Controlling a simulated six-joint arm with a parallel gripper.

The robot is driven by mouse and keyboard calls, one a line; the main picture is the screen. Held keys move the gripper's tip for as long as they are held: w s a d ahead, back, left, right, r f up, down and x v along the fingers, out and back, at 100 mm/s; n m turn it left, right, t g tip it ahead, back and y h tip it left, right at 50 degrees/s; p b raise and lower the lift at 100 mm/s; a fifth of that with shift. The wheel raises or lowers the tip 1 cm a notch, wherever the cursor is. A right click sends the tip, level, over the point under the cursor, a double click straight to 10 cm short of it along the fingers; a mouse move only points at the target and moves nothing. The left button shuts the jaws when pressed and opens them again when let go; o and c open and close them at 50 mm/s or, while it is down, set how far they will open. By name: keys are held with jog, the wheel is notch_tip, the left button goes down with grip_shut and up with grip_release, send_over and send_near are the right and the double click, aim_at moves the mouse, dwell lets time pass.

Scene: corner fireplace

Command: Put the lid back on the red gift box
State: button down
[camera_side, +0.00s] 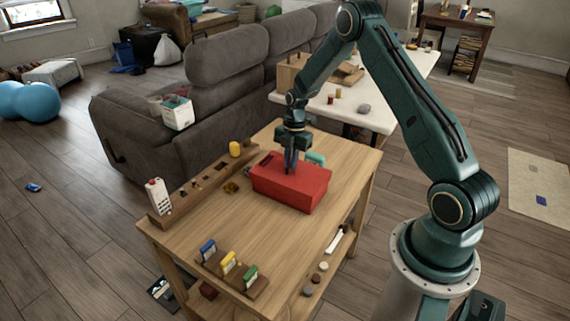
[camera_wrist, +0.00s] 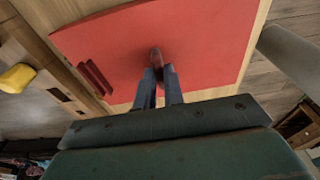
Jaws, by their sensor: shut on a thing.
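The red gift box (camera_side: 285,195) sits on the wooden table, its front side facing the side camera. Its red lid (camera_wrist: 210,40) fills the middle of the wrist view, seen from above as a broad flat panel. My gripper (camera_side: 288,168) points down over the top of the box. In the wrist view my gripper (camera_wrist: 157,75) has its fingers closed on the small dark knob (camera_wrist: 156,55) of the lid. In the side view the lid appears at or very near the box top; I cannot tell whether it is fully seated. The box rim is hidden beneath the lid in the wrist view.
A wooden rail with a yellow item (camera_side: 235,149) and a white carton (camera_side: 157,194) lies along the table's left edge. A holder with blue, yellow and green blocks (camera_side: 228,263) stands in front. A teal object (camera_side: 316,158) is behind the box.

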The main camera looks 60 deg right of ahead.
jog(key=shift+f, duration=0.3)
dwell(0.4)
jog(key=c, duration=1.4)
grip_release()
jog(key=shift+c, duration=0.2)
notch_tip(320, 180, up, 14)
jog(key=d, duration=0.2)
jog(key=shift+f, duration=0.15)
